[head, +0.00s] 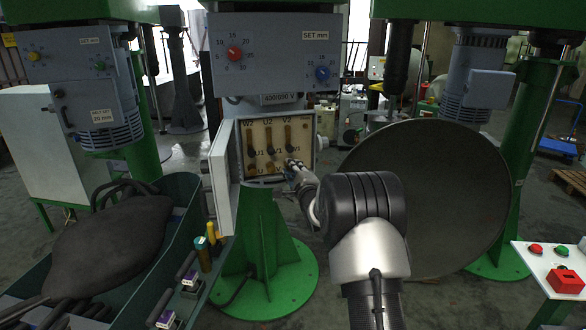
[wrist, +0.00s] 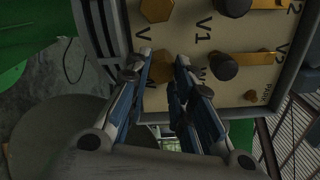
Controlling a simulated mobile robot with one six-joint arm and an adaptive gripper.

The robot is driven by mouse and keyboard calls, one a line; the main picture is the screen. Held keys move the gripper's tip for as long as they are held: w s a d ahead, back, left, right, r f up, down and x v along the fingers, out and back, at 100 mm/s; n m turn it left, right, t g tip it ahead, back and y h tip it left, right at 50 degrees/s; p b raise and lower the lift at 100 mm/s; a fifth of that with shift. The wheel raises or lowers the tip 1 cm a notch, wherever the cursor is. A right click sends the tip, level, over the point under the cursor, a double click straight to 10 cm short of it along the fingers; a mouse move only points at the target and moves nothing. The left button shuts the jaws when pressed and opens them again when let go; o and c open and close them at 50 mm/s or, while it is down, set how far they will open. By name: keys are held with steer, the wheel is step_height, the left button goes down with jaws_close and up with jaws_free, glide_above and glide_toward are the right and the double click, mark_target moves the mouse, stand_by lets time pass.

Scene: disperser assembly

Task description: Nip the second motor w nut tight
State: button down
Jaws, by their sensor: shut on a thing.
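The open terminal box (head: 311,139) of the middle motor shows a cream board with labelled terminals in the head view. In the wrist view, the brass w nut (wrist: 160,72) sits on the board beside the letter W. My gripper (wrist: 164,58) has its two blue-grey fingers on either side of this nut and is shut on it; the fingers partly hide it. In the head view my gripper (head: 289,164) reaches the board's lower right and covers the nut. The brass V nut (wrist: 157,9) is just above in the wrist view.
Dark-capped posts, one by V1 (wrist: 237,7) and one by W1 (wrist: 223,67), stand right of my fingers. The box's open door (head: 222,180) hangs on the left. A large grey disc (head: 440,195) is at right, and a green bin (head: 180,225) at lower left.

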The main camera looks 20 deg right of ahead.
steer(key=shift+m, duration=0.6)
steer(key=c, duration=1.4)
jaws_free()
steer(key=s+a, duration=0.2)
steer(key=s, duration=1)
steer(key=shift+w, duration=0.1)
